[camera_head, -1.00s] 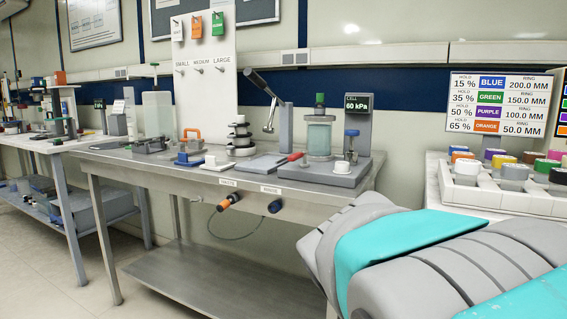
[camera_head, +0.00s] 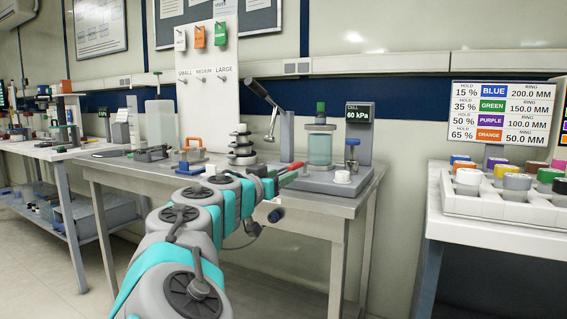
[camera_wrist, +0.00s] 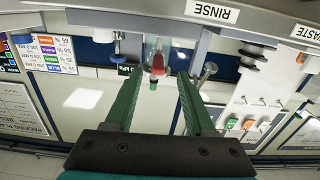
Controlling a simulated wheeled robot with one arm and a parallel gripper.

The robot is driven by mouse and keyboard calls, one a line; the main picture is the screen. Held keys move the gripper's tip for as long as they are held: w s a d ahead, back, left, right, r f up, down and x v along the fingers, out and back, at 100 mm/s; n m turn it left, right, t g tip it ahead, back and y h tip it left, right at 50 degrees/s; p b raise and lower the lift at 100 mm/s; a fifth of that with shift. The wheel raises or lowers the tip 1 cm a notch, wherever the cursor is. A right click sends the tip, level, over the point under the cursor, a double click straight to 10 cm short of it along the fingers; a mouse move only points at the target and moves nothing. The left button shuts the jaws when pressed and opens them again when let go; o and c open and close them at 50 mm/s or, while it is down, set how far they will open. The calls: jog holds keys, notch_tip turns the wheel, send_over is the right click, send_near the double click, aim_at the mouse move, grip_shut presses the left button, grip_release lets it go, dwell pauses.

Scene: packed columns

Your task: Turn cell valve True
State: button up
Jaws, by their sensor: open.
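The same blue handle (camera_wrist: 118,35) shows upside down at upper left in the wrist view. A clear cylinder with a green cap (camera_head: 320,146) stands left of it, on the same grey base. My gripper (camera_wrist: 159,80) is open, with two green fingers apart. The green cap (camera_wrist: 153,86) shows between them, apparently beyond the fingertips. A red handle (camera_head: 291,167) lies near my gripper.
A lever press (camera_head: 269,110), stacked dark rings (camera_head: 241,148) and an orange-handled item (camera_head: 190,152) stand further left on the bench (camera_head: 345,205). A white rack of coloured caps (camera_head: 490,205) is at right. RINSE and WASTE labels mark the bench's front edge in the wrist view.

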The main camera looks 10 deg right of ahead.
aim_at(296, 168)
jog(key=shift+w+d+r+m, duration=0.1)
jog(key=shift+w+d+m, duration=0.15)
jog(key=shift+d+m, duration=0.05)
jog(key=p+x, duration=0.1)
jog(key=x, duration=0.6)
jog(key=shift+w+d, duration=0.1)
jog(key=shift+d, duration=0.05)
jog(key=shift+c, duration=0.3)
grip_shut()
dwell(0.8)
